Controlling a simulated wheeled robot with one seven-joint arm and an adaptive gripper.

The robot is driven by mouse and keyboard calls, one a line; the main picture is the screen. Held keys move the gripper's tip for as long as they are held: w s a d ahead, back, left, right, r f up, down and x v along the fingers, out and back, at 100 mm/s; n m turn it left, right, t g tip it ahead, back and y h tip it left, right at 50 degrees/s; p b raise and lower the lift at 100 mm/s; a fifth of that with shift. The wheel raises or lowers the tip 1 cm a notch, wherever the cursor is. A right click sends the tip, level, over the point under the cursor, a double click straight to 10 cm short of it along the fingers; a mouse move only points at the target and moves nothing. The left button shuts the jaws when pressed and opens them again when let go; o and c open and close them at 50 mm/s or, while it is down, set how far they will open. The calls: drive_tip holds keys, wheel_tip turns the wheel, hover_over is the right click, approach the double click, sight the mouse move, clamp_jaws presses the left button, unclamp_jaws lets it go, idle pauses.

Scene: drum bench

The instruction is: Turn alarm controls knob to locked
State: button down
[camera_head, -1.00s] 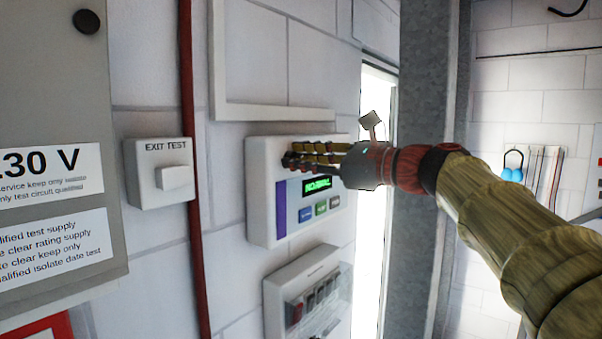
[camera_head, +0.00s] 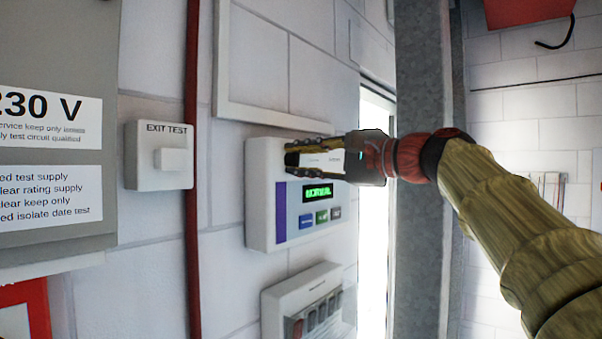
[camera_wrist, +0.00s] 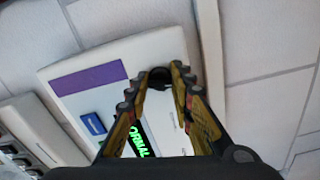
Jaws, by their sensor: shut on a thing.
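The alarm control panel (camera_head: 264,215) is a white box on the wall with a purple strip, a green display reading "NORMAL" and several small buttons. My gripper (camera_head: 291,158) reaches it from the right, with its fingertips at the upper part of the panel face. In the wrist view the dark knob (camera_wrist: 159,75) sits between the fingertips of my gripper (camera_wrist: 158,84), which is shut on it.
A white "EXIT TEST" switch (camera_head: 158,172) and a red pipe (camera_head: 193,230) are left of the panel. A switch box with a clear cover (camera_head: 303,304) is below. A grey metal post (camera_head: 422,220) stands behind my arm, beside a bright opening.

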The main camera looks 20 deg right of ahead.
drive_tip(key=shift+f+n+b, duration=0.1)
drive_tip(key=shift+n+b, duration=0.75)
drive_tip(key=shift+n, duration=0.75)
drive_tip(key=c, duration=1.6)
unclamp_jaws()
drive_tip(key=shift+o, duration=0.2)
drive_tip(key=v, duration=1.2)
